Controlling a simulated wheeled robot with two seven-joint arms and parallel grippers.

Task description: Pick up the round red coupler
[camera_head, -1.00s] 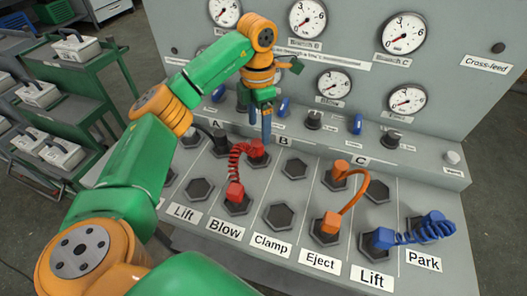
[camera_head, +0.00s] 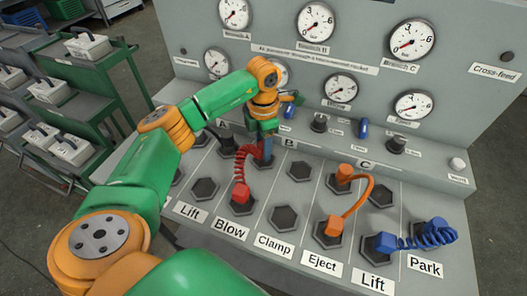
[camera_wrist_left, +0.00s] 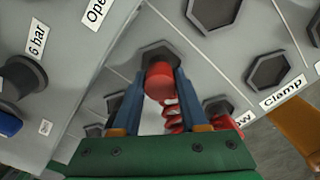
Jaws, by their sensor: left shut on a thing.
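The round red coupler (camera_wrist_left: 158,82) sits between the two blue fingers of my left gripper (camera_wrist_left: 152,100) in the left wrist view. The gripper is shut on it. A dark hexagonal socket shows right behind the coupler; I cannot tell whether the two still touch. In the head view my left gripper (camera_head: 268,130) points down at the upper row of sockets and mostly hides the coupler. A coiled red hose (camera_head: 243,168) runs from there to a squarish red coupler (camera_head: 241,194) in the socket above the "Blow" label (camera_head: 230,228). My right gripper is not in view.
An orange hose (camera_head: 362,198) and a coiled blue hose (camera_head: 425,236) stand to the right on the sloped panel. Black knobs (camera_head: 319,123), blue levers (camera_head: 363,128) and gauges (camera_head: 410,40) line the back. Green carts (camera_head: 85,85) stand at the left.

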